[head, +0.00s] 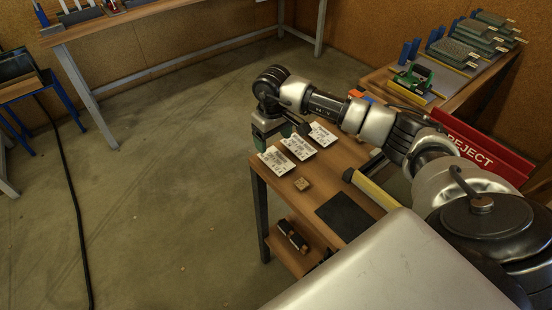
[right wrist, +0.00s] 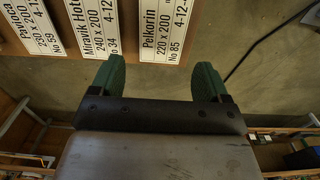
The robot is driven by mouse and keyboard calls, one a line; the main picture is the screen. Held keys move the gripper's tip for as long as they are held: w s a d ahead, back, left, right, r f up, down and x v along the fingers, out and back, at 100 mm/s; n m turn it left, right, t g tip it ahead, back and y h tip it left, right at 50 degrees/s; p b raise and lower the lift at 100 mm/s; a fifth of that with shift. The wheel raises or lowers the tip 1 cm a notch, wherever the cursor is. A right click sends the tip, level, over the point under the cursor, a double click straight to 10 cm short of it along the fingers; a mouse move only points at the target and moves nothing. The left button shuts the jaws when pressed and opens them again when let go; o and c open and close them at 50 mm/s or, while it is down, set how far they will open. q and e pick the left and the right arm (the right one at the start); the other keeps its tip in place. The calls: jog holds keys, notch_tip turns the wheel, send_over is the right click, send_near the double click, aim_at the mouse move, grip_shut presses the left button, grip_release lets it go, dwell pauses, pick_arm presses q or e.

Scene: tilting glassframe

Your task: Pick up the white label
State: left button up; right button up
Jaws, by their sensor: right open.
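Three white labels with black print lie in a row on the small wooden table: the near-left one (head: 277,160), the middle one (head: 299,147) and the far-right one (head: 323,134). My right gripper (head: 262,141) is at the table's far-left edge, close to the labels. Its green fingers (right wrist: 158,80) are apart, with bare floor between them and the Pelkorin label ahead. My left gripper is not in view.
A small wooden block (head: 302,184) and a dark mat (head: 345,215) lie on the same table (head: 322,165). A red REJECT bin (head: 480,148) stands to the right. A workbench (head: 160,12) is at the back. The floor at left is mostly open, with a black cable (head: 66,170).

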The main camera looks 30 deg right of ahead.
aim_at(274, 158)
jog(key=f, duration=0.1)
jog(key=f+p, duration=0.1)
jog(key=f, duration=0.3)
jog(key=shift+s+p, duration=0.3)
jog(key=shift+s, duration=0.05)
jog(key=shift+f, duration=0.2)
jog(key=c, duration=0.7)
